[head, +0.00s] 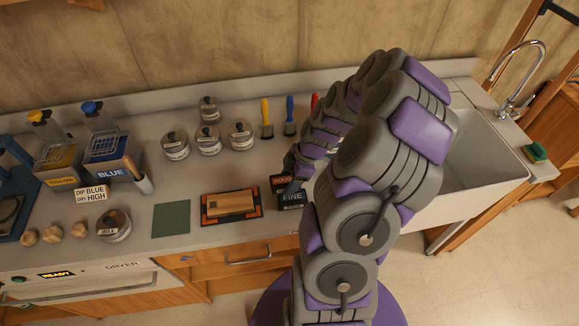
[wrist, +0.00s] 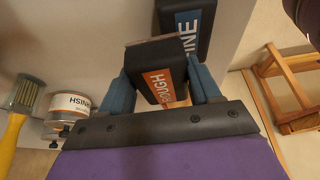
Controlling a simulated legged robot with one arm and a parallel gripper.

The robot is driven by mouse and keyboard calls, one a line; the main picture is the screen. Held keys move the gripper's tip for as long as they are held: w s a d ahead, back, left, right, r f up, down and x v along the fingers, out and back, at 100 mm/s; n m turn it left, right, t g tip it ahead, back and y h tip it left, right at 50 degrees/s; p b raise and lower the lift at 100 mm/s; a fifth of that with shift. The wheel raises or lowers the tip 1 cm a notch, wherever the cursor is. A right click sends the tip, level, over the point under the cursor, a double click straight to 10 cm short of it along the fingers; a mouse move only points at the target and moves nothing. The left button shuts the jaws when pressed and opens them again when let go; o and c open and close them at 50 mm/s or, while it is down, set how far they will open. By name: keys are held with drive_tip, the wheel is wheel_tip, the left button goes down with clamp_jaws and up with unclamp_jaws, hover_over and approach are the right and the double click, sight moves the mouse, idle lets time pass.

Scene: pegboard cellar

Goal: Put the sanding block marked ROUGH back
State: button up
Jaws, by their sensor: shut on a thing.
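The black sanding block with an orange label reading ROUGH (wrist: 158,75) is between the two blue fingers of my gripper (wrist: 163,92) in the wrist view. The fingers are shut on its sides. In the head view the ROUGH block (head: 281,180) shows its orange label, partly cut off by my arm. The black block with a blue label reading FINE (head: 291,198) is just in front of it on the counter; it also shows beyond the held block in the wrist view (wrist: 188,25). I cannot tell whether the ROUGH block touches the counter or the FINE block.
A wooden block (head: 231,203) lies on an orange-and-black mat (head: 246,219) to the left, beside a green square (head: 171,219). Behind are several jars (head: 240,136) and upright brushes (head: 266,118). The sink (head: 475,170) is at the right.

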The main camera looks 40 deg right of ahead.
drive_tip(key=w+d, duration=0.2)
drive_tip(key=w+d+f, duration=0.1)
drive_tip(key=w+d, duration=0.2)
drive_tip(key=shift+w+d+b, duration=0.1)
drive_tip(key=shift+d+b, duration=0.15)
drive_tip(key=shift+b, duration=0.15)
drive_tip(key=shift+w+d, duration=0.15)
drive_tip(key=shift+w, duration=0.25)
wheel_tip(320, 180, down, 4)
drive_tip(key=shift+r+b, duration=0.2)
drive_tip(key=shift+b, duration=0.35)
drive_tip(key=shift+d, duration=0.1)
drive_tip(key=o, duration=1)
drive_tip(key=shift+a+r, duration=0.1)
drive_tip(key=shift+a, duration=0.1)
